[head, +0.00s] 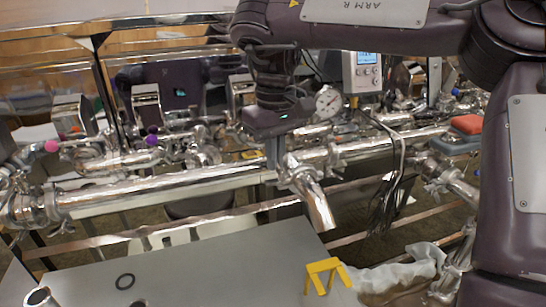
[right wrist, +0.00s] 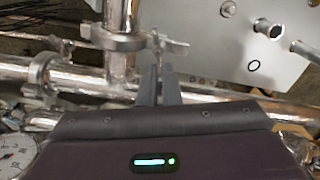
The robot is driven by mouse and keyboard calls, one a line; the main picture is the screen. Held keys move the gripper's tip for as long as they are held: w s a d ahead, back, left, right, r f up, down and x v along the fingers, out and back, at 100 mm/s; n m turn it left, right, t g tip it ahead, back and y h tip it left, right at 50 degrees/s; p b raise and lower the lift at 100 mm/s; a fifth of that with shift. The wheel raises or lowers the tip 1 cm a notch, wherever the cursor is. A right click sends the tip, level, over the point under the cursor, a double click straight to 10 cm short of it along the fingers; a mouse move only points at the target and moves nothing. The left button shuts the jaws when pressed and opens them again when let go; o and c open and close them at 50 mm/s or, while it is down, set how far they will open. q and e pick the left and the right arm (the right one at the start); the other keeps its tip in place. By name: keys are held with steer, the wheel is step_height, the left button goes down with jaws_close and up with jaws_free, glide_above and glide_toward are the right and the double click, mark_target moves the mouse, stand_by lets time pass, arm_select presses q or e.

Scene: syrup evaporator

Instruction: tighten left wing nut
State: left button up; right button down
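A shiny steel pipe clamp (right wrist: 117,42) joins a side outlet to the long horizontal pipe. Its wing nut (right wrist: 166,46) sticks out to the right of the clamp in the right wrist view. My right gripper (right wrist: 160,72) has its two narrow fingers close together, with the tips right at the wing nut. Whether they press on the wing cannot be told. In the head view my right gripper (head: 274,160) points down beside the outlet spout (head: 318,207), and its fingertips partly hide the joint. My left gripper is in neither view.
The long steel pipe (head: 165,188) runs across the scene with other clamps along it. A dial gauge (head: 328,102) and a grey meter box (head: 362,72) stand behind.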

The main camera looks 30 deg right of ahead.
steer(key=shift+d+m, duration=0.25)
steer(key=shift+m, duration=0.85)
steer(key=c, duration=1.6)
jaws_free()
step_height(320, 180, up, 8)
steer(key=p, duration=0.7)
steer(key=shift+f+p, duration=0.1)
steer(key=shift+p, duration=0.25)
